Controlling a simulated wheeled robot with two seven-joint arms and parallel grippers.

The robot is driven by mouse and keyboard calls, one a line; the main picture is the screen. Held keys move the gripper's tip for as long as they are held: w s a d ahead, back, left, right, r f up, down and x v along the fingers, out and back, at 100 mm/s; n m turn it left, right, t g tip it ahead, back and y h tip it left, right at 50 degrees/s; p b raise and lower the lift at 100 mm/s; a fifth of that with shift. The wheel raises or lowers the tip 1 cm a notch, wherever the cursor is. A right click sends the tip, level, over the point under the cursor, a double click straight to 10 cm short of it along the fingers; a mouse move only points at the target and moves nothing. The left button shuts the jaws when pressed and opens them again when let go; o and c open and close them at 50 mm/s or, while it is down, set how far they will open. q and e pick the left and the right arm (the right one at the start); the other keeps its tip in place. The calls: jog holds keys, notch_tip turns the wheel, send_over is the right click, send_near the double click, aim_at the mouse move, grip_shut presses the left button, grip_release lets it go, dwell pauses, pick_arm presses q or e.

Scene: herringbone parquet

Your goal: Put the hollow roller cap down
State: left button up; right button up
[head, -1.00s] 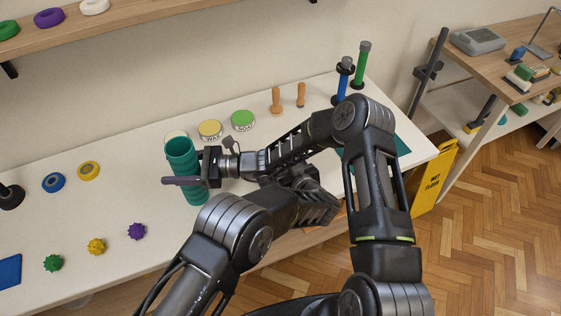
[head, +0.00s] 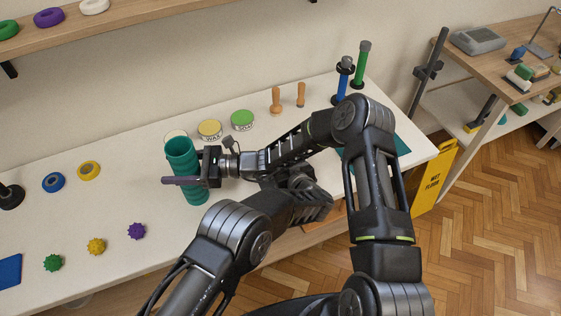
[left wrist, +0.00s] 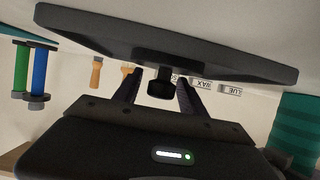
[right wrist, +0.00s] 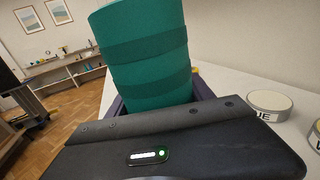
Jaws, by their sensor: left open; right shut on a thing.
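The teal roller (head: 183,156) stands roughly upright near the middle of the table, its open top showing. My right gripper (head: 188,180) is shut on it; the roller also fills the right wrist view (right wrist: 148,50). In the head view my arms hide the cap and the left fingers. I cannot tell whether the cap touches the table.
Wax and other tins (head: 210,130) and wooden tools (head: 276,100) stand behind the roller. Blue (head: 342,82) and green (head: 361,65) rollers stand at the back right. Spiky balls (head: 96,246) and rings (head: 53,182) lie left. Table between them is clear.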

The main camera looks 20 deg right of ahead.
pick_arm(q)
jog(key=shift+r, duration=0.15)
jog(key=v, duration=1.2)
pick_arm(e)
jog(key=shift+f, duration=0.1)
jog(key=o, duration=1.5)
jog(key=shift+c, duration=0.2)
jog(key=v, duration=1.2)
